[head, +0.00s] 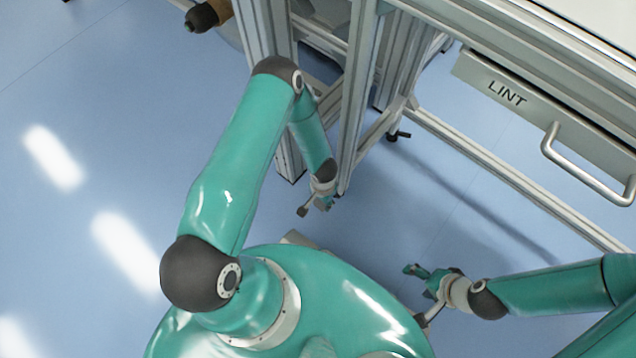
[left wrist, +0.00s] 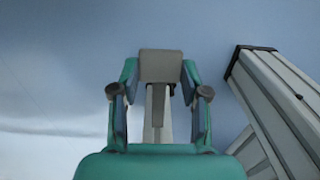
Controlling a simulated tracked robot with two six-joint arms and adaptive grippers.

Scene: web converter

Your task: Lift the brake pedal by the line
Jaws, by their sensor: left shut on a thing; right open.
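The brake pedal shows in the head view as a small grey-brown pad (head: 304,211) low near the foot of the frame post. In the left wrist view its flat grey pad (left wrist: 160,65) and pale metal lever (left wrist: 158,112) stand between my fingers. My left gripper (head: 322,203) is shut on the pedal, with one finger on each side of it in the left wrist view (left wrist: 160,95). The floor contact and pivot of the pedal are hidden. My right gripper (head: 420,276) is open and empty, away to the right over the floor.
Aluminium frame posts (head: 355,95) rise right beside my left forearm; a post also shows in the left wrist view (left wrist: 275,105). A drawer marked LINT (head: 520,100) with a bar handle (head: 585,172) is at the upper right. Blue floor (head: 80,100) is clear at left.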

